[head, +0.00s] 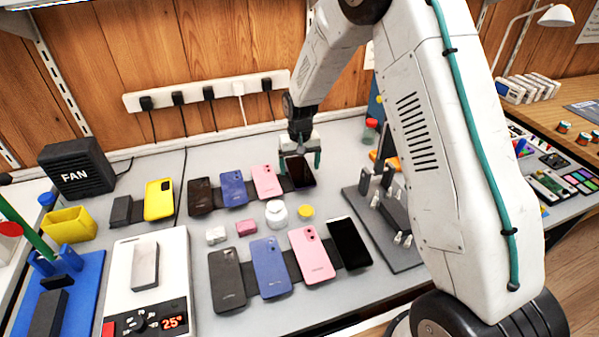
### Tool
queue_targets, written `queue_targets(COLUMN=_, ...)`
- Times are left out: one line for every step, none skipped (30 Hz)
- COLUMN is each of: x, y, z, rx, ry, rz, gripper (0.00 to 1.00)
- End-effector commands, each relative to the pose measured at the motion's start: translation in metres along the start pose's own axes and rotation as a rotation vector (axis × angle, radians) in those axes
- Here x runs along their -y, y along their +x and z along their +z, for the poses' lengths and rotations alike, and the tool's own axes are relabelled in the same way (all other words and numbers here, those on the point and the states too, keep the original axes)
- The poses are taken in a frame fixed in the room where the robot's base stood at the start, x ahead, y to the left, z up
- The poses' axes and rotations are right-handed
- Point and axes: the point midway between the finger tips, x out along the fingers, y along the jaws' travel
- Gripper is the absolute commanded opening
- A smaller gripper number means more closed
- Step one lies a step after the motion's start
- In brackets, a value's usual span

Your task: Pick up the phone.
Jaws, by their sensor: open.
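Several phones lie on the grey bench. In the back row are a dark brown phone (200,196), a blue phone (233,187), a pink phone (266,182) and a black phone (301,175). In the front row are a dark grey phone (227,279), a blue phone (269,266), a pink phone (311,255) and a black-screened phone (348,243). A yellow phone (158,199) lies apart at the left. My gripper (301,162) is open and points down over the black phone of the back row. Contact between them cannot be told.
A heated plate (147,250) reading 25° and a blue holder (90,275) stand at the left, with a fan (76,166) behind. A white jar (276,212) and yellow cap (306,211) sit between the rows. A dark rack (398,260) stands at the right.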

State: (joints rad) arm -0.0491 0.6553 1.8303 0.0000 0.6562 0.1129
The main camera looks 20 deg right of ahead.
Motion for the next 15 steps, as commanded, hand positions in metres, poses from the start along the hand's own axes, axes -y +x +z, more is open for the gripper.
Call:
queue_targets(x=-0.0001, y=0.0034, z=0.0001, rx=0.000, ry=0.000, rz=0.000, gripper=0.89)
queue_targets(x=-0.0002, y=0.0039, z=0.0000, rx=0.000, ry=0.000, rz=0.000, gripper=0.89)
queue_targets(x=-0.0002, y=0.0039, z=-0.0001, rx=-0.001, ry=0.000, rz=0.000, gripper=0.89)
queue_targets(x=-0.0002, y=0.0036, z=-0.0001, rx=-0.001, ry=0.000, rz=0.000, gripper=0.89)
queue_targets(x=-0.0003, y=0.0035, z=-0.0001, rx=-0.001, ry=0.000, rz=0.000, gripper=0.89)
queue_targets(x=-0.0003, y=0.0035, z=-0.0001, rx=-0.001, ry=0.000, rz=0.000, gripper=0.89)
queue_targets(x=-0.0004, y=0.0034, z=-0.0001, rx=-0.001, ry=0.000, rz=0.000, gripper=0.86)
queue_targets(x=-0.0004, y=0.0034, z=0.0000, rx=-0.001, ry=0.000, rz=0.000, gripper=0.78)
queue_targets(x=-0.0004, y=0.0033, z=-0.0001, rx=-0.001, ry=0.000, rz=0.000, gripper=0.67)
queue_targets(x=-0.0004, y=0.0033, z=-0.0001, rx=-0.001, ry=0.000, rz=0.000, gripper=0.58)
queue_targets(x=-0.0004, y=0.0033, z=-0.0001, rx=-0.001, ry=0.000, rz=0.000, gripper=0.50)
queue_targets(x=-0.0004, y=0.0032, z=0.0000, rx=0.000, ry=0.000, rz=0.000, gripper=0.39)
queue_targets(x=-0.0004, y=0.0032, z=0.0000, rx=0.000, ry=0.000, rz=0.000, gripper=0.36)
queue_targets(x=-0.0003, y=0.0032, z=0.0000, rx=-0.001, ry=0.000, rz=0.000, gripper=0.36)
queue_targets(x=-0.0003, y=0.0029, z=-0.0002, rx=-0.001, ry=0.000, rz=0.000, gripper=0.36)
